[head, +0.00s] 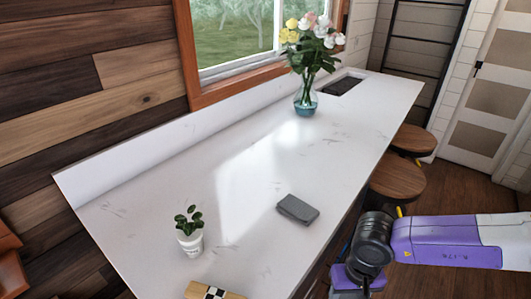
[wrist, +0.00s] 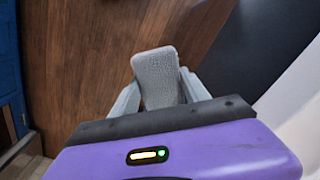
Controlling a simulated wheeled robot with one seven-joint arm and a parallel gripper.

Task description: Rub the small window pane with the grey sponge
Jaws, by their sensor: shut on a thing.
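A light grey, textured sponge (wrist: 157,75) is held between the two fingers of my gripper (wrist: 157,88) in the wrist view. The fingers are closed on its sides, and its far end sticks out past them. Wooden floor shows beyond it. In the head view, only purple and black parts of my arm show at the lower right, beside the counter's front edge; the sponge is not visible there. A window pane (head: 235,35) in a wooden frame is at the top, behind the counter and well away from my arm. Its top is cut off.
A white counter (head: 240,165) carries a flower vase (head: 305,98) near the window, a small potted plant (head: 190,236), a dark grey flat block (head: 297,208) and a checkered board (head: 214,292). Round wooden stools (head: 398,178) stand along its front. The counter's middle is clear.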

